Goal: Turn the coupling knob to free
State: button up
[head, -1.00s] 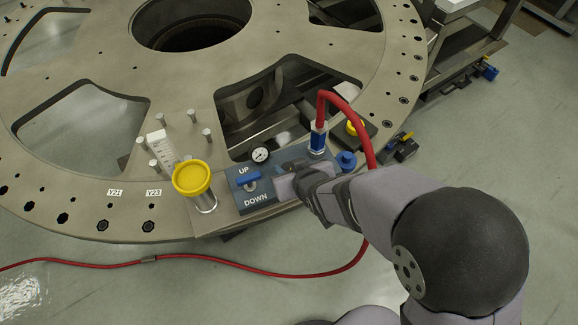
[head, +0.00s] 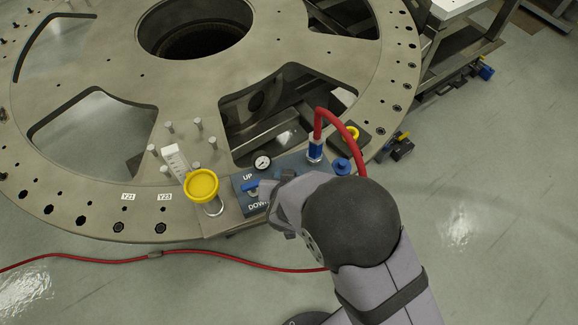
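A blue control panel (head: 240,203) sits on the edge of the turret plate in the head view. It carries a blue lever (head: 250,186) between the words UP and DOWN. A blue hose coupling (head: 315,151) with a red hose (head: 340,124) stands upright behind it. A round blue knob (head: 341,166) sits to the right of the coupling; no label reading "free" shows. My gripper (head: 272,200) is over the panel, just right of the lever. My arm hides most of its fingers and the panel's right part, so its opening and any contact cannot be made out.
A yellow-capped post (head: 202,184) stands left of the panel. A pressure gauge (head: 262,163) is behind the lever. Several metal pins surround a white block (head: 176,162). The plate (head: 95,60) has wide cut-outs.

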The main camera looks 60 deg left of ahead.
jog(key=m+p, duration=0.1)
jog(key=m+t+h+p, duration=0.1)
jog(key=p, duration=0.1)
jog(key=shift+r, duration=0.25)
jog(key=shift+f+m+t+h+p, duration=0.2)
jog(key=shift+m+t+h+p, duration=0.3)
jog(key=shift+m+p, duration=0.5)
jog(key=o, duration=1)
jog(key=shift+o, duration=0.2)
jog(key=shift+b+v, duration=1.15)
jog(key=shift+v, duration=2.45)
jog(key=shift+a+r, duration=0.1)
